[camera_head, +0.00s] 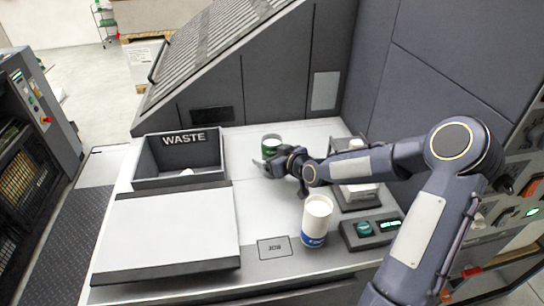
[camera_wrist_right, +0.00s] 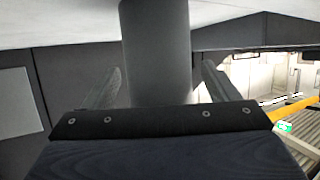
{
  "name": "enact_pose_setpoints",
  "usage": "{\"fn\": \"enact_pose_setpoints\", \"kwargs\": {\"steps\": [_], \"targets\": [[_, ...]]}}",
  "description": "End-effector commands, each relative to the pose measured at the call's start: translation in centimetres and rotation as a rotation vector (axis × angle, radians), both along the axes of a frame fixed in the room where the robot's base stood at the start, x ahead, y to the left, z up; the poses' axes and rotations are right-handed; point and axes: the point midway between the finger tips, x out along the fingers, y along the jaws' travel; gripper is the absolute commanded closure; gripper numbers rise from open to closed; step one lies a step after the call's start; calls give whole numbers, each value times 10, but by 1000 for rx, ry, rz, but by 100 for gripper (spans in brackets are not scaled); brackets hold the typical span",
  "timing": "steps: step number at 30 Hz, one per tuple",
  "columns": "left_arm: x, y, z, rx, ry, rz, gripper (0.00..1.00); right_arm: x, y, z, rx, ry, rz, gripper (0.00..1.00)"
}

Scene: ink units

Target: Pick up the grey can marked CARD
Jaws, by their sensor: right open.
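In the right wrist view a plain dark grey cylinder, by its colour the grey can (camera_wrist_right: 157,50), stands between the two fingers of my right gripper (camera_wrist_right: 160,88), with gaps on both sides. No CARD marking shows on it. In the head view my right gripper (camera_head: 268,164) reaches left over the white worktop, fingers low and apart. I cannot make out the grey can clearly there, as the gripper and wrist cover that spot. My left gripper is not in view.
A grey WASTE bin (camera_head: 146,168) stands at the left, behind a low white-topped platform (camera_head: 165,232). A dark tray (camera_head: 356,203) lies under the forearm.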

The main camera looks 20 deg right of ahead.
Motion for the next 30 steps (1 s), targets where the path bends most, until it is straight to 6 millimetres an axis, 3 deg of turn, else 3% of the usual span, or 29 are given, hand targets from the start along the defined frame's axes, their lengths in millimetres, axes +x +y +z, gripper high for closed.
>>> {"fn": "enact_pose_setpoints", "kwargs": {"steps": [4,16,24,30], "targets": [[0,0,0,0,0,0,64,0,0,0,0,0,-1,19],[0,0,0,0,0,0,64,-1,-1,0,0,0,-1,70],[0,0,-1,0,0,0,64,0,-1,4,-2,-3,-1,70],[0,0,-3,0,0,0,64,0,-2,37,-4,-7,-3,70]]}}
